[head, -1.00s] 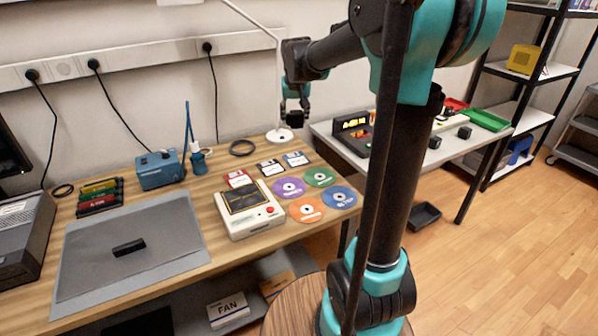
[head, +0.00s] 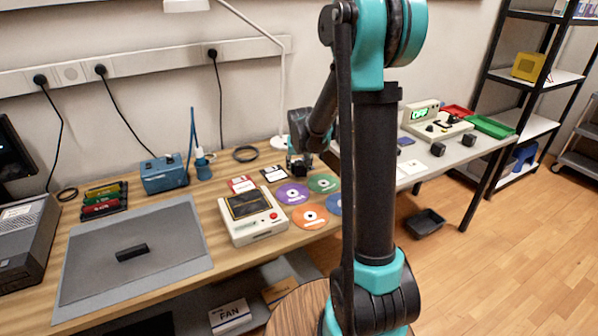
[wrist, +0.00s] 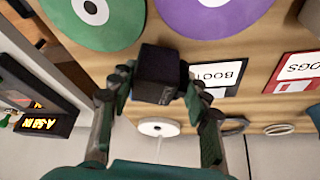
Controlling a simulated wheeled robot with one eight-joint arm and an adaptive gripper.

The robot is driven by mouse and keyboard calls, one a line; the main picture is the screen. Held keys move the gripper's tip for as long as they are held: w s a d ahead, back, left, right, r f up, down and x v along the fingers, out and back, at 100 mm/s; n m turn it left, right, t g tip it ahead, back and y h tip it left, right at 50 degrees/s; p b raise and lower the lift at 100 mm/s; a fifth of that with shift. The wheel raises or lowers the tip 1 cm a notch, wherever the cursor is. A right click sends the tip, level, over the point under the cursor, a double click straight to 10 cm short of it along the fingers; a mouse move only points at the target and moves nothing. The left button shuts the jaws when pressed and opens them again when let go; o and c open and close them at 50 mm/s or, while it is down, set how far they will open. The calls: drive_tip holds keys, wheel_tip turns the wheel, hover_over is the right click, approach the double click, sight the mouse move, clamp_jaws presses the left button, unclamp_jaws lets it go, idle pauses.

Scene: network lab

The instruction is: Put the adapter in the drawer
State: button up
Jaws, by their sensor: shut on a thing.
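My gripper (wrist: 157,88) is shut on a small dark cube, likely the adapter (wrist: 158,75), in the wrist view. The cube sits between the two fingertips, above the wooden desk near the discs and floppy disks. In the head view my gripper (head: 300,160) is at the back right of the desk, low over the disc area, with the dark cube (head: 300,171) at its tip. I cannot make out a drawer in either view.
The desk holds a beige device (head: 252,214), a purple disc (head: 292,194), an orange disc (head: 310,217), a grey mat (head: 180,225) and a blue box (head: 163,174). The right table has dark cubes (head: 438,149) and a green tray (head: 490,126). A black bin (head: 427,222) is on the floor.

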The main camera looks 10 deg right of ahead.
drive_tip(key=shift+f, duration=1)
drive_tip(key=o, duration=1.4)
drive_tip(key=shift+f, duration=0.1)
